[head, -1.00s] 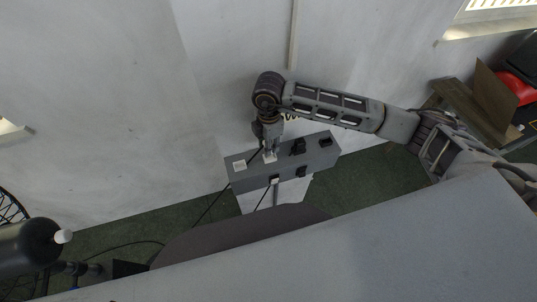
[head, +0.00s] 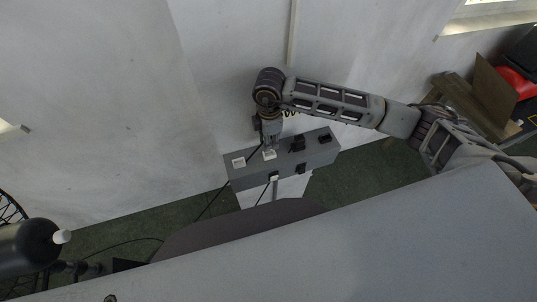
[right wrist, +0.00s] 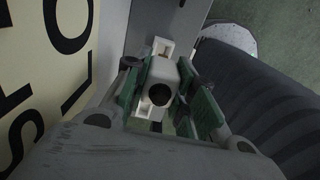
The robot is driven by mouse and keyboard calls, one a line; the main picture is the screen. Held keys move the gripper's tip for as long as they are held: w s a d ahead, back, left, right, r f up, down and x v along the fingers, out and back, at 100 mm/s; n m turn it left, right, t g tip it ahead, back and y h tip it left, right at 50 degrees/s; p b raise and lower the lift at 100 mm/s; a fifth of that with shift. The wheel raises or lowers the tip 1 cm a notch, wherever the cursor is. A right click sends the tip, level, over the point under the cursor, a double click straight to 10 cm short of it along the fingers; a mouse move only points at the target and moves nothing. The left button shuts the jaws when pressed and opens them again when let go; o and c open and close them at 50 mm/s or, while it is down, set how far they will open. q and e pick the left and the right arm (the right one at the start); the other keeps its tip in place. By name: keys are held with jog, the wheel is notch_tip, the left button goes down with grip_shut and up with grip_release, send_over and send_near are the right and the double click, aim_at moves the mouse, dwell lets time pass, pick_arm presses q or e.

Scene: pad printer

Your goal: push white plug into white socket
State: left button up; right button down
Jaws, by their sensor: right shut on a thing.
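My right gripper (head: 269,149) points down over the grey box at the wall. It is shut on the white plug (right wrist: 159,72), which sits between its green finger pads in the right wrist view. The plug's back end shows a dark round hole. Pale parts of the white socket (right wrist: 163,45) show behind and beside the plug, and the socket also shows under the gripper in the head view (head: 270,156). The plug hides most of the socket. I cannot tell how deep the plug is in it. My left gripper is not in view.
The grey box (head: 250,178) also bears another white socket (head: 238,162) at its left end and black fittings (head: 298,145) to the right. Dark cables hang near its front. The wall stands close behind, and a dark rounded object (right wrist: 245,95) lies right in the wrist view.

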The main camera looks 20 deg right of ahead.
jog(key=shift+f+b, duration=0.65)
jog(key=shift+f, duration=0.6)
dwell(0.9)
jog(key=shift+s+f+b, duration=0.1)
jog(key=shift+f+b, duration=1.1)
jog(key=shift+f, duration=0.05)
dwell(1.0)
jog(key=c, duration=1.1)
grip_release()
jog(key=shift+r, duration=0.15)
